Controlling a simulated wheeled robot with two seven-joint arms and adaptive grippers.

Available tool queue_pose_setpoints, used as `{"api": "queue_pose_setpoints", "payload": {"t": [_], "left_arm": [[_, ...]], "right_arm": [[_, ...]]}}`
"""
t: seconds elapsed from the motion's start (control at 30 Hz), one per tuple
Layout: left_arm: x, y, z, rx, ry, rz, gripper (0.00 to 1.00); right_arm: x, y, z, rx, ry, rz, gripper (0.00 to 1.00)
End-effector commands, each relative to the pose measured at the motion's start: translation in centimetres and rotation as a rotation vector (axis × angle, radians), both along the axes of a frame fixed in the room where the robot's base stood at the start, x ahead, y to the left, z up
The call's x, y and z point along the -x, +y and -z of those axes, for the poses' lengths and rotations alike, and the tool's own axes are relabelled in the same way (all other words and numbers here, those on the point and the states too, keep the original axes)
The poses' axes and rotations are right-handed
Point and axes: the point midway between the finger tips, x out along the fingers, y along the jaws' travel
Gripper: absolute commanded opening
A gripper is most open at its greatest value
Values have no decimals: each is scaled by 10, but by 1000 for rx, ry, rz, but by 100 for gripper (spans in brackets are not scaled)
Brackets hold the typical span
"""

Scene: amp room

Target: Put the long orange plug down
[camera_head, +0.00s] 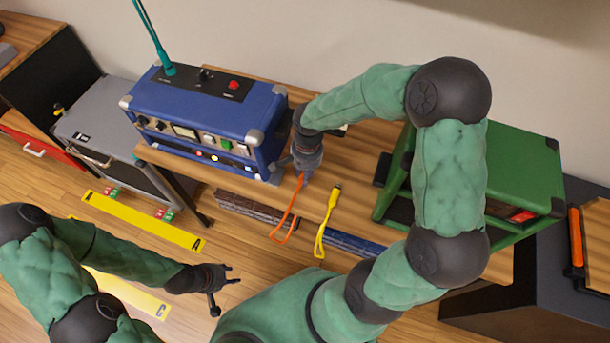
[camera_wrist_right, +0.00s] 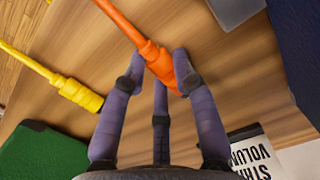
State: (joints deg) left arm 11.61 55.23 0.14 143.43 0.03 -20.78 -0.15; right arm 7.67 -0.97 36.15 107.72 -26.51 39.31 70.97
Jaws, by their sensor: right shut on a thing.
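The long orange plug (camera_wrist_right: 157,60) is in my right gripper (camera_wrist_right: 160,78), with a finger on each side of it, in the right wrist view. Its orange cable (camera_head: 284,222) hangs over the front edge of the wooden table in the head view. My right gripper (camera_head: 306,160) is low over the table, just right of the blue amp; it hides the plug head there. I cannot tell whether the plug touches the wood. My left gripper (camera_head: 222,288) is open and empty, over the floor at lower left, away from the table.
A yellow plug (camera_wrist_right: 82,94) lies on the table right of the orange cable; its cable (camera_head: 320,239) also hangs over the edge. The blue amp (camera_head: 200,125) stands left, the green amp (camera_head: 523,168) right. A white labelled card (camera_wrist_right: 250,155) lies nearby.

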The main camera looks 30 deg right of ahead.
Motion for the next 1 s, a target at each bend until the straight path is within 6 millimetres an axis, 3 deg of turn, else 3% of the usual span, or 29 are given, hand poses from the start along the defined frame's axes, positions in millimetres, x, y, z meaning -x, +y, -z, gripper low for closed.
{"api": "queue_pose_setpoints", "payload": {"t": [0.6, 0.63, 0.7, 1.0], "left_arm": [[0, 0, 8, 0, 0, 0, 40], [0, 0, 8, 0, 0, 0, 40], [0, 0, 7, 0, 0, 0, 40], [0, 0, 7, 0, 0, 0, 40]], "right_arm": [[0, 0, 11, 0, 0, 0, 0], [0, 0, 11, -1, 0, -1, 34], [1, 0, 11, -1, 2, -1, 53], [2, 1, 12, 0, 6, -2, 53]]}}
